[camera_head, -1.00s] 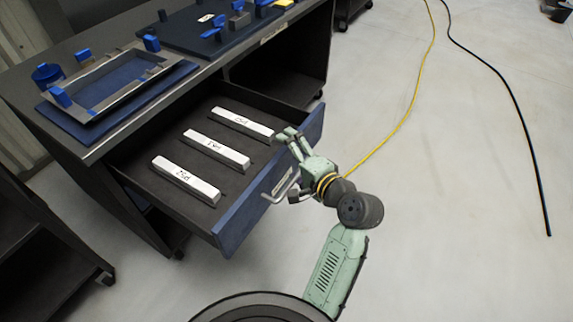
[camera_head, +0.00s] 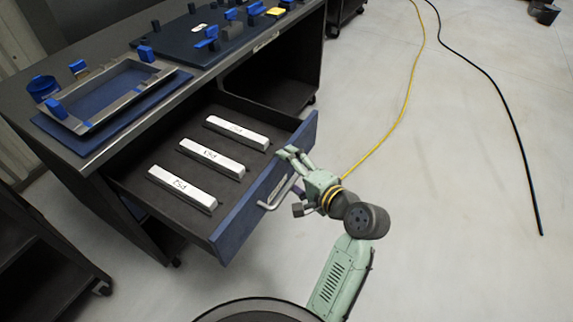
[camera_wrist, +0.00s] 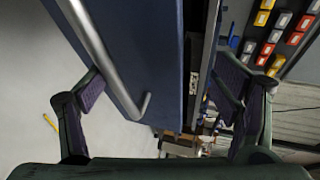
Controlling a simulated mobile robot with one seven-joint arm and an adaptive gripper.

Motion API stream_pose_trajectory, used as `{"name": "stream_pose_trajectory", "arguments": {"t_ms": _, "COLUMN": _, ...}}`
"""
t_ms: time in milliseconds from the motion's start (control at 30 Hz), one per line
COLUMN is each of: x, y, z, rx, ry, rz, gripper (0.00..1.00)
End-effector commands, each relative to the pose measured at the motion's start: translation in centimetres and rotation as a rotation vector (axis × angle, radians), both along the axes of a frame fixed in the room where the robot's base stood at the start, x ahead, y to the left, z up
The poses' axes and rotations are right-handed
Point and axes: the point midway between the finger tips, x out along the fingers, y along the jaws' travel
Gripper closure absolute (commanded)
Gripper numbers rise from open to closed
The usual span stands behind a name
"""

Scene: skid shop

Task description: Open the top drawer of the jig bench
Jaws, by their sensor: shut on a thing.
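The top drawer (camera_head: 180,160) of the jig bench (camera_head: 100,135) stands pulled well out in the head view. Its blue front (camera_head: 240,225) carries a bent metal bar handle (camera_head: 277,195), which also shows in the wrist view (camera_wrist: 100,50). Inside lie three white labelled blocks, one of them nearest (camera_head: 183,188). My gripper (camera_head: 287,157) is at the right part of the drawer front, by its top edge. In the wrist view my gripper (camera_wrist: 161,80) has one finger on each side of the blue front and is shut on it. Exact finger contact is unclear.
On the bench top are a metal frame on a blue plate (camera_head: 170,82) and a dark fixture board (camera_head: 175,48) with blue clamps. A dark shelf unit (camera_head: 40,260) stands at lower left.

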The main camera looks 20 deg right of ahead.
Motion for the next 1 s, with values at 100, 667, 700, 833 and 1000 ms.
{"name": "stream_pose_trajectory", "arguments": {"t_ms": 100, "x": -0.8, "y": -0.3, "z": 2.5, "rx": -0.004, "ry": -0.047, "rz": -0.006, "gripper": 0.42}}
{"name": "stream_pose_trajectory", "arguments": {"t_ms": 667, "x": -4.4, "y": -1.7, "z": 2.5, "rx": -0.004, "ry": -0.033, "rz": -0.001, "gripper": 0.80}}
{"name": "stream_pose_trajectory", "arguments": {"t_ms": 700, "x": -4.7, "y": -1.7, "z": 2.5, "rx": -0.004, "ry": -0.033, "rz": 0.000, "gripper": 0.80}}
{"name": "stream_pose_trajectory", "arguments": {"t_ms": 833, "x": -5.5, "y": -2.1, "z": 2.7, "rx": -0.005, "ry": -0.032, "rz": 0.000, "gripper": 0.80}}
{"name": "stream_pose_trajectory", "arguments": {"t_ms": 1000, "x": -6.6, "y": -2.5, "z": 2.8, "rx": -0.004, "ry": -0.030, "rz": 0.000, "gripper": 0.80}}
